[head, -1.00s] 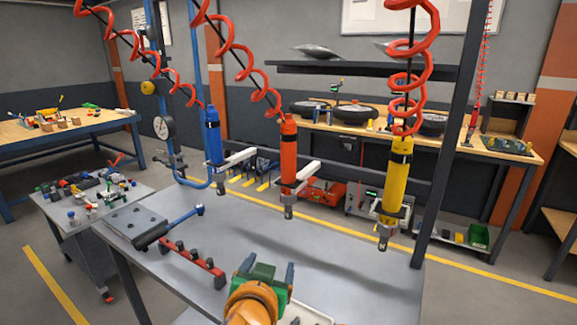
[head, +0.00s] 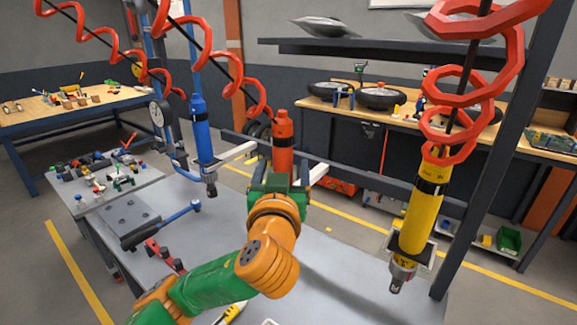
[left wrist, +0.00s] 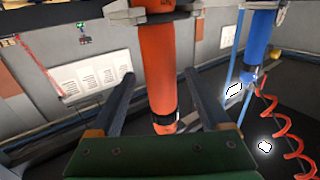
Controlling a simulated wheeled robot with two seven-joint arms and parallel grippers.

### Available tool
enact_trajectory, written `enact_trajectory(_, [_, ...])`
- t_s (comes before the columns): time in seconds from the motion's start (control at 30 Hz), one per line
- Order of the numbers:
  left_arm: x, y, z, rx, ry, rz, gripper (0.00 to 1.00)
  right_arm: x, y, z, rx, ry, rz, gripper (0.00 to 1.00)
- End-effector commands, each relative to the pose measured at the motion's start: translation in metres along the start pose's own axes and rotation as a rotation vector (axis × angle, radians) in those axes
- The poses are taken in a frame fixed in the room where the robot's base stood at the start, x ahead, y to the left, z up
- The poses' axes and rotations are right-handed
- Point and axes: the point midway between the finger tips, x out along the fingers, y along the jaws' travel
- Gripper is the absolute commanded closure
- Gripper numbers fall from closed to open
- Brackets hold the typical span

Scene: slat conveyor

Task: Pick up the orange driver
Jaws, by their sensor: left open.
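The orange driver (head: 282,128) hangs upright from a red coiled hose, above the grey table. My left gripper (head: 291,170), with a green palm, is in front of it and hides its lower part in the head view. The gripper is open. In the left wrist view the orange driver (left wrist: 156,65) shows between the two spread fingers, with a visible gap on each side. I cannot tell how deep it sits between them. My right gripper is in neither view.
A blue driver (head: 203,130) hangs to the left and a yellow driver (head: 424,210) to the right, each on a coiled hose. A dark upright post (head: 500,150) stands at the right. The grey table (head: 335,265) is mostly bare at its right.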

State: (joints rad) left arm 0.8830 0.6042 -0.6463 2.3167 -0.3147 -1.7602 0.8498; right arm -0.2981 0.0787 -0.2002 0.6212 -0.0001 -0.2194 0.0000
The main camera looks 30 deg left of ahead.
Motion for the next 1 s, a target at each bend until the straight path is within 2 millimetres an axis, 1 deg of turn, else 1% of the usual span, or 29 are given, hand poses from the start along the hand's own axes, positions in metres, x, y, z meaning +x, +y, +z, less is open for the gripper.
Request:
enact_trajectory(0.03, [0.009, -0.002, -0.007, 0.005, -0.003, -0.006, 0.20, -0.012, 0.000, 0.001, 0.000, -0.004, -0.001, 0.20])
enact_trajectory(0.1, [0.024, -0.002, -0.011, 0.007, -0.004, -0.007, 0.20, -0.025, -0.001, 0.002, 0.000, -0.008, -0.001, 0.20])
enact_trajectory(0.2, [0.041, -0.001, -0.007, 0.004, -0.003, -0.005, 0.20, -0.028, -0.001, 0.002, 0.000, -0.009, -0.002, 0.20])
enact_trajectory(0.3, [0.047, -0.001, -0.004, 0.001, -0.002, -0.001, 0.20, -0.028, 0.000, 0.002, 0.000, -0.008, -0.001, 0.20])
enact_trajectory(0.47, [0.047, 0.000, -0.003, 0.000, -0.001, 0.000, 0.20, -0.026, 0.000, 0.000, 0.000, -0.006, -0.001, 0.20])
enact_trajectory(0.57, [0.047, 0.000, -0.003, 0.000, -0.001, 0.000, 0.44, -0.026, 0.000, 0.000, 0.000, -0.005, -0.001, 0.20])
enact_trajectory(0.6, [0.047, 0.000, -0.003, 0.000, -0.002, 0.000, 0.55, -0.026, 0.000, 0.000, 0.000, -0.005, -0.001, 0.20])
enact_trajectory(0.67, [0.047, 0.000, -0.003, 0.000, -0.002, 0.000, 0.71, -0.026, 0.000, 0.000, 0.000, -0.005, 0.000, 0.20])
enact_trajectory(0.7, [0.047, 0.000, -0.003, 0.000, -0.002, 0.000, 0.82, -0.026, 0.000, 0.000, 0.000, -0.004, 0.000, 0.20])
enact_trajectory(0.77, [0.047, 0.000, -0.003, 0.000, -0.001, 0.000, 0.98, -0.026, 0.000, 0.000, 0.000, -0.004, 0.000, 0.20])
enact_trajectory(0.8, [0.047, 0.000, -0.003, 0.000, -0.001, 0.000, 1.00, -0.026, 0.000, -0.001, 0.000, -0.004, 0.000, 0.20])
enact_trajectory(1.0, [0.046, 0.000, -0.004, -0.001, 0.001, 0.000, 1.00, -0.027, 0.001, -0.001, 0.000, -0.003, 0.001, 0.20])
